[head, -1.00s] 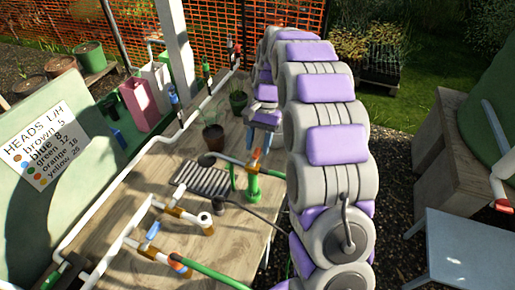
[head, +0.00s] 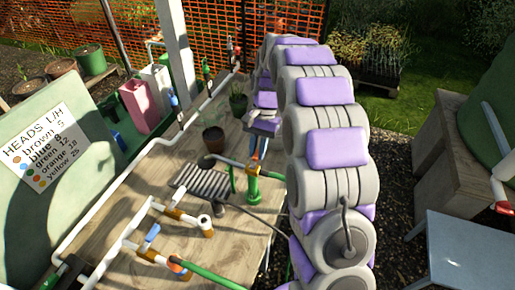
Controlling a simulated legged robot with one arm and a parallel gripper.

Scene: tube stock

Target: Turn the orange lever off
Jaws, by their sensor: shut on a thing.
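The orange lever (head: 256,156) shows only as a small patch on top of a brass valve (head: 253,168), which sits on an upright green pipe (head: 252,188) near the right edge of the wooden bench. My gripper (head: 260,149) reaches down from above and is shut on the lever. Its fingers hide most of the lever, so the lever's exact angle cannot be told.
The wooden bench (head: 120,210) also carries a blue-handled valve (head: 152,233) on white pipe, a grey ribbed tray (head: 203,184) and potted plants (head: 213,138). A lettered board (head: 40,150) stands at left. A pale blue table (head: 470,250) is at right.

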